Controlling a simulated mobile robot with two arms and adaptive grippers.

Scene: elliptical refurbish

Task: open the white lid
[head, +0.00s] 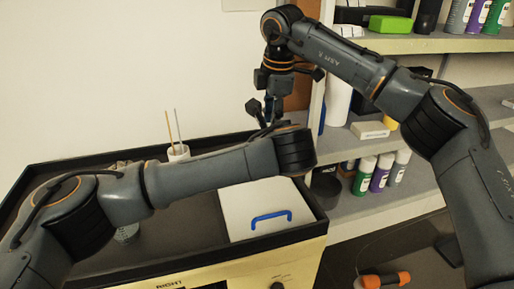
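The white lid (240,205) is a flat, pale square panel in the dark top of the cabinet, at its right end. It lies flat and looks shut, with a blue bar handle (270,218) near its front edge. My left arm crosses in front of the lid's far edge. Its wrist ends above the back right of the lid, and the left gripper is hidden behind it. My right gripper (265,114) hangs pointing down beyond the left wrist, clear of the handle. Its fingertips are small and partly covered, so its opening is unclear.
A white cup (178,153) with thin sticks stands at the cabinet's back edge. A glass-like container (126,233) is partly behind my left arm. Shelves with bottles (381,172) stand on the right. An orange-ended dumbbell-like object (383,281) lies on the floor.

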